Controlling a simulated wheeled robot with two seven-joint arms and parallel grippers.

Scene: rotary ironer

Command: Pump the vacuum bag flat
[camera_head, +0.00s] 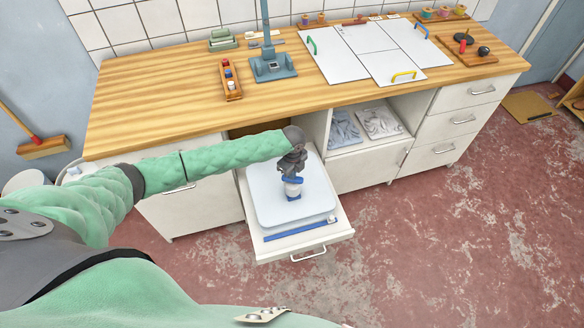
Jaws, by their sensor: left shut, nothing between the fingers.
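The vacuum bag (266,208) is a pale, puffy-looking rounded slab lying in a pulled-out drawer. A blue strip (290,231) with a small white piece at its right end runs along the front, beside the bag. A small blue and white pump (293,188) stands upright on the middle of the bag. My left gripper (292,171) points down right over the pump's blue top and is shut with nothing held. Whether it touches the pump I cannot tell, as the dark fingers overlap its top. My right gripper is out of view.
The open drawer (306,244) sticks out from under the wooden counter (160,95). To its right is an open shelf with folded cloths (380,122).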

